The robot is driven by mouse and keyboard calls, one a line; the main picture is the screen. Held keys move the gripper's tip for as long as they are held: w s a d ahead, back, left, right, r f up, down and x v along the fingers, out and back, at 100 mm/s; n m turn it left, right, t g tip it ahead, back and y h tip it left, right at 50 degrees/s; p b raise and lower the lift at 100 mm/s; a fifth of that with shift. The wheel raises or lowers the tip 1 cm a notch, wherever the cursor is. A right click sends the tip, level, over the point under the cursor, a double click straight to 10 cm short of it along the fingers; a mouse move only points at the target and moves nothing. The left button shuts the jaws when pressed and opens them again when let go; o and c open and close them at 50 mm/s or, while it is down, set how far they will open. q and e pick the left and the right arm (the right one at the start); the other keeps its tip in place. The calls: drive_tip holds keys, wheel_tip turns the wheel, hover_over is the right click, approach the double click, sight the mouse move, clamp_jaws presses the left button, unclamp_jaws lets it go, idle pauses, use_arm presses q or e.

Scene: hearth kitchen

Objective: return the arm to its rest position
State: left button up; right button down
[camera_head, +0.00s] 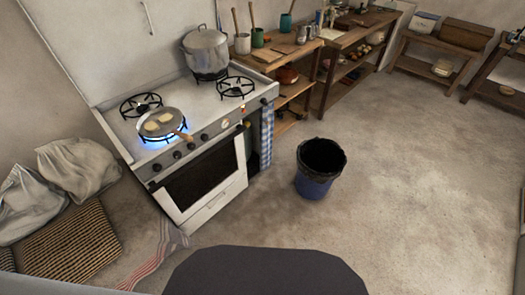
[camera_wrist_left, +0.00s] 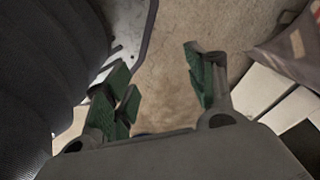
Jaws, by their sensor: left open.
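My left gripper (camera_wrist_left: 160,72) shows only in the left wrist view. Its two green-padded fingers are spread apart and nothing is between them. Bare floor (camera_wrist_left: 165,100) shows behind the gap. A dark ribbed curved surface fills the left side of that view, close to the gripper. Neither gripper shows in the head view, and my right gripper is in neither view.
A white stove (camera_head: 200,125) stands at left, with a pan (camera_head: 161,124) over a lit blue flame and a pot (camera_head: 206,50). A bin (camera_head: 318,168) stands right of it. Sacks (camera_head: 78,168) lie at far left. Floor (camera_head: 420,200) at right is clear.

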use_arm(q)
drive_tip(key=s+a+r+p, duration=0.1)
drive_tip(key=s+a+p, duration=0.1)
drive_tip(key=s+p, duration=0.3)
drive_tip(key=s+a+r+g+p, duration=0.1)
drive_tip(key=s+a+r+p, duration=0.1)
drive_tip(key=s+p, duration=0.3)
drive_tip(key=s, duration=0.2)
drive_tip(key=shift+s+a+r+y+p, duration=0.15)
drive_tip(key=shift+s+y+p, duration=0.15)
drive_tip(key=shift+s+p, duration=0.1)
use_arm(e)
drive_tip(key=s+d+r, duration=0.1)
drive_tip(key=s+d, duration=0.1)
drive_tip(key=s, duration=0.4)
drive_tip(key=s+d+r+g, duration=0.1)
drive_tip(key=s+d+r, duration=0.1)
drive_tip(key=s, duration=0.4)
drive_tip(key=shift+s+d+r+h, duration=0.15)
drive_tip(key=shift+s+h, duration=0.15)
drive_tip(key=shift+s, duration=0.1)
